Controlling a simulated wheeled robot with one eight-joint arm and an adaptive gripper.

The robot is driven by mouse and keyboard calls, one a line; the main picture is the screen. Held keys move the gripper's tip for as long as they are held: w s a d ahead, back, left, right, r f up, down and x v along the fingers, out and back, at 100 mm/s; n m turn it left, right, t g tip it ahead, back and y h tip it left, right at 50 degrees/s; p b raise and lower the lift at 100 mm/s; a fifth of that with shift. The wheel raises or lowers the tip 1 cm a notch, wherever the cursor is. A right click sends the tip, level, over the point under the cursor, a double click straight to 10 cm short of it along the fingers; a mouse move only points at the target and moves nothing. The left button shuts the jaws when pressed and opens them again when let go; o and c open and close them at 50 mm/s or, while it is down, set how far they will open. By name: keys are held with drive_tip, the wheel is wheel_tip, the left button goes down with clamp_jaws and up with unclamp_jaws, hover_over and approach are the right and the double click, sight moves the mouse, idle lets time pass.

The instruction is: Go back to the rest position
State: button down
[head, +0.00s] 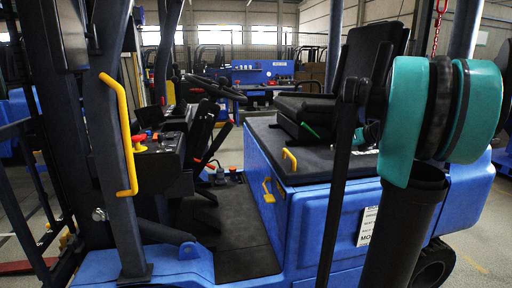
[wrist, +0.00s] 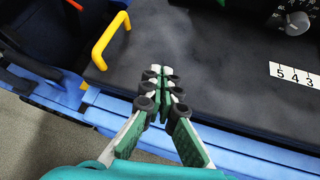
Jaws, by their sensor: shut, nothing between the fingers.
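My gripper (wrist: 162,80) shows in the wrist view with its green and grey fingers drawn together at the tips. Nothing is between them. It hangs over the edge of the black top cover (wrist: 215,75) of the blue truck body (wrist: 240,148). A yellow handle (wrist: 110,40) is just to its left. I cannot tell whether the fingertips touch the cover. In the head view my teal and black arm links fill the right side and hide part of the truck; the gripper's fingers cannot be made out there.
The head view shows a blue forklift with a black seat (head: 305,113), a steering wheel (head: 215,88) and a yellow grab bar (head: 122,135) on its left post. A white label reading 543 (wrist: 294,75) lies on the cover. A blue workbench (head: 250,76) stands behind.

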drive_tip(key=s+a+f+n, duration=0.2)
drive_tip(key=s+a+f+n+g, duration=0.1)
drive_tip(key=s+a+f+n, duration=0.1)
drive_tip(key=f+n, duration=0.1)
drive_tip(key=s+a+f+n+g, duration=0.1)
drive_tip(key=s+a+f+n, duration=0.1)
drive_tip(key=shift+a+f, duration=0.3)
drive_tip(key=s+a+f+n+g+h, duration=0.1)
drive_tip(key=s+a+f+n+h, duration=0.1)
drive_tip(key=s+f+n, duration=0.8)
drive_tip(key=s+a+f+n+g+h, duration=0.2)
drive_tip(key=s+a+f+n+h, duration=0.1)
drive_tip(key=s+f+n, duration=0.8)
drive_tip(key=s+n, duration=0.4)
drive_tip(key=shift+s+a+f+n+g+h, duration=0.15)
drive_tip(key=shift+s+a+n+g+h, duration=0.15)
drive_tip(key=shift+s, duration=0.05)
